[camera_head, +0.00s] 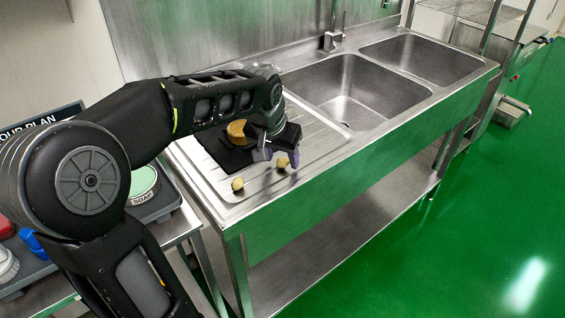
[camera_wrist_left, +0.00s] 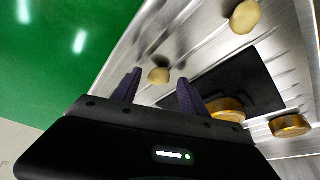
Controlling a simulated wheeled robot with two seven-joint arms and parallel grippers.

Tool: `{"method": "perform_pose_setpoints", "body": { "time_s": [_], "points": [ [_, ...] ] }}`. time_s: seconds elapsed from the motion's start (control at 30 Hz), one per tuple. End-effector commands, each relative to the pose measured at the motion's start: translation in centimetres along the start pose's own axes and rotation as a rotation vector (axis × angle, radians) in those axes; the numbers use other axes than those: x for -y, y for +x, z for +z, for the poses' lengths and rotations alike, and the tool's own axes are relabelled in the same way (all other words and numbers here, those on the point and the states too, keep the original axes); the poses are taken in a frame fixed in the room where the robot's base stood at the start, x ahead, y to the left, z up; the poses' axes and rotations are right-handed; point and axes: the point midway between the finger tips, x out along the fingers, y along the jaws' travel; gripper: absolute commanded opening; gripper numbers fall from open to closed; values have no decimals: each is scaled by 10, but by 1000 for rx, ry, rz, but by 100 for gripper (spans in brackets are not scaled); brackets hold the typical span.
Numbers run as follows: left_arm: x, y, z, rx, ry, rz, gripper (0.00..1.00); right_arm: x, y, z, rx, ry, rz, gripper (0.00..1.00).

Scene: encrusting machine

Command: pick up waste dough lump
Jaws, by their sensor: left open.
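Two pale yellow dough lumps sit on the ribbed steel drainboard. One lump (camera_head: 282,162) lies by the fingertips of my left gripper (camera_head: 278,157); in the left wrist view, this lump (camera_wrist_left: 159,75) appears between the tips of the left gripper (camera_wrist_left: 158,78). The fingers are spread and hold nothing; I cannot tell how far above the board they are. The other lump (camera_head: 237,184) lies nearer the board's front left corner, apart from the gripper, and shows at the top of the wrist view (camera_wrist_left: 245,16). My right gripper is not in view.
A dark mat (camera_head: 226,158) lies on the drainboard (camera_head: 205,170), with a round golden-brown piece (camera_head: 237,129) by it. The wrist view shows two golden pieces, one at the right (camera_wrist_left: 290,125). Two empty sink basins (camera_head: 345,90) are to the right. A soap dish (camera_head: 143,184) stands left.

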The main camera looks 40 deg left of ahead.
Motion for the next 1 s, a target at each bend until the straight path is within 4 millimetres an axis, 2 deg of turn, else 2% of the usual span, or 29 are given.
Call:
{"method": "perform_pose_setpoints", "body": {
  "time_s": [0.13,0.67,1.0],
  "points": [
    [0,8,0,-1,1,0,51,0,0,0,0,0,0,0],
    [0,8,0,-1,1,0,51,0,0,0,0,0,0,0],
    [0,8,0,-1,1,0,25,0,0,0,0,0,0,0]
  ]
}}
